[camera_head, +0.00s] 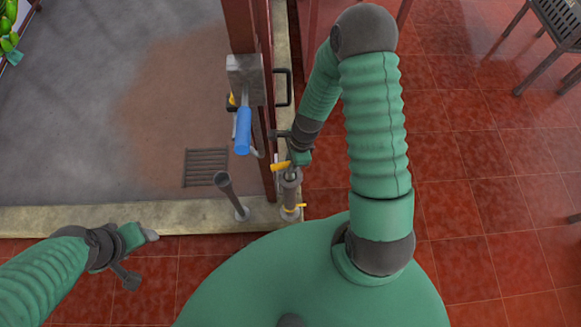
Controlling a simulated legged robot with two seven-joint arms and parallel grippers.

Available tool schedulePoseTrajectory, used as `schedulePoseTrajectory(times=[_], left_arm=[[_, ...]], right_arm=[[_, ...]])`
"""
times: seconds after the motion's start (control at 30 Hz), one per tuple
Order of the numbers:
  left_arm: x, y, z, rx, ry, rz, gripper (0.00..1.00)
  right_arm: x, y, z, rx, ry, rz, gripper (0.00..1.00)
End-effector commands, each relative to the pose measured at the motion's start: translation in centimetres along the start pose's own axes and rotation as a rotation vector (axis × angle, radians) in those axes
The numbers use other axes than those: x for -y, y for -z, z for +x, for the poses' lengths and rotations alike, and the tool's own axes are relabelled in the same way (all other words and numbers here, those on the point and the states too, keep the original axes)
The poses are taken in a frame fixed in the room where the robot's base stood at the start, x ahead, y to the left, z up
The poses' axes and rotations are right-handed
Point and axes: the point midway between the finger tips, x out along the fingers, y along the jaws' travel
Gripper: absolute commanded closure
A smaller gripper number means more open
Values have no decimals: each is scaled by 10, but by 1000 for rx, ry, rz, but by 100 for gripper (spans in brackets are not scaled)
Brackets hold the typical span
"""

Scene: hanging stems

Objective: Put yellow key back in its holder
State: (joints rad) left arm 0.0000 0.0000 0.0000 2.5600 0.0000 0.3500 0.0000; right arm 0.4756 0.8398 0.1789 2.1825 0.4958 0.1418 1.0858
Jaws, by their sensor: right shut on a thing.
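The yellow key (280,166) shows as a small yellow piece at my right gripper (291,166). The gripper is shut on it, and the fingers hide part of it. Directly below in the picture is an upright grey post-like holder (291,190) with a yellow part near its foot. The key is close to the top of this post; I cannot tell whether they touch. My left gripper (148,235) is at the lower left, away from the key, with nothing visible in it. Its finger opening cannot be made out.
A dark tube (230,192) stands left of the holder on the pale curb (110,217). A grey box (245,78) with a blue handle (243,130) is on the dark red post (265,110). A grey chair (550,35) is far right. The red tiled floor (490,180) is mostly clear.

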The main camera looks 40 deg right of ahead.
Motion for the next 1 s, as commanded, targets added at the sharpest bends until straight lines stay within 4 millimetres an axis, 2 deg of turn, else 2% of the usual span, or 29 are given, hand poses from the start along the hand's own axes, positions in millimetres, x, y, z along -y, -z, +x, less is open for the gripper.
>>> schedulePoseTrajectory(times=[1.0], left_arm=[[0, 10, -42, 0, 0, 0, 38]], right_arm=[[0, -9, -44, 0, 0, 0, 100]])
